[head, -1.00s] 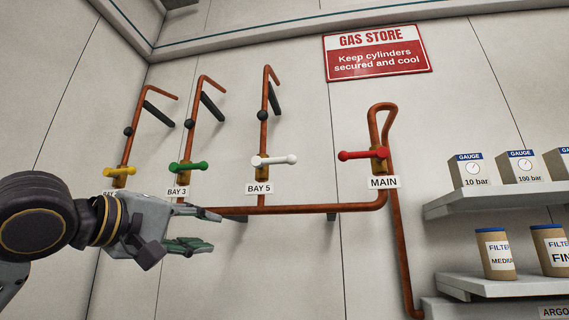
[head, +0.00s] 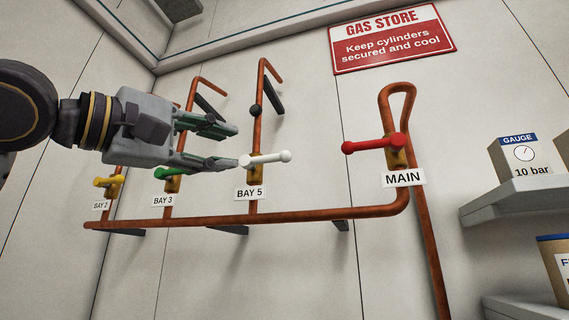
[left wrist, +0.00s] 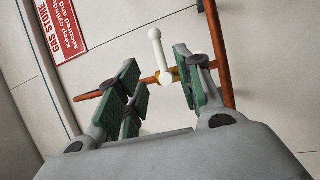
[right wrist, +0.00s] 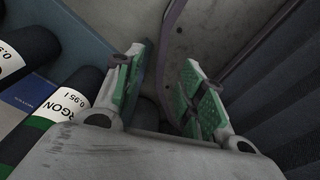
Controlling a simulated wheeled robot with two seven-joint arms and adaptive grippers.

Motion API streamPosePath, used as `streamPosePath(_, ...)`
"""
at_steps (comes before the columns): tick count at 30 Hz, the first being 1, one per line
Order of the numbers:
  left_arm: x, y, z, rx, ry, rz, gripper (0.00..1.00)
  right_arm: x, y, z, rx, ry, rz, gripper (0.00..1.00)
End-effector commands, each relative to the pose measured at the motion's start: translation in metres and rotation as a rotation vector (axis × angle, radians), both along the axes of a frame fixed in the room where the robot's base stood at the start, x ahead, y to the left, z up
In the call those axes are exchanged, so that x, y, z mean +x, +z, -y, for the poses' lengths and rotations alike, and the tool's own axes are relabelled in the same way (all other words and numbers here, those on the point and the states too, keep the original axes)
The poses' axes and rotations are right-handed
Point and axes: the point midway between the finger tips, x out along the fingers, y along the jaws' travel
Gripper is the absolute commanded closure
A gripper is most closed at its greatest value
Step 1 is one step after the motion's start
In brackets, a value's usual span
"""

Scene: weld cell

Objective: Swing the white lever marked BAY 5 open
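The white lever (head: 266,159) sits on a brass valve on a copper pipe, above the BAY 5 label (head: 249,193). It lies roughly crosswise to the pipe, with a ball at each end. My left gripper (head: 238,146) is open, just left of the lever in the head view, its lower finger close to the lever's left ball. In the left wrist view the white lever (left wrist: 160,55) shows beyond and between the open fingers (left wrist: 160,85); I cannot tell whether they touch it. My right gripper (right wrist: 166,85) is open and empty, away from the valves.
A green lever (head: 165,174) at BAY 3 is partly behind my left gripper. A yellow lever (head: 106,182) is further left. A red lever (head: 374,145) at MAIN stands right. Labelled cylinders (right wrist: 60,110) are near my right gripper.

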Motion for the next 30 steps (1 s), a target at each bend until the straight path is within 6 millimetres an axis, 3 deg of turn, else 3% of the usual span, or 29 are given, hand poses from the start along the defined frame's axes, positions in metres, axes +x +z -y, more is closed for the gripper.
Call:
streamPosePath(13,-0.002,0.002,0.000,-0.003,-0.002,0.000,0.64,-0.007,0.000,-0.021,0.021,-0.004,-0.008,0.60)
streamPosePath(23,0.011,0.006,0.011,-0.003,-0.003,-0.002,0.64,-0.006,0.006,-0.011,0.012,-0.001,-0.007,0.60)
streamPosePath(30,0.033,0.012,0.030,-0.003,-0.003,-0.003,0.64,-0.005,0.017,-0.006,0.006,-0.001,-0.005,0.60)
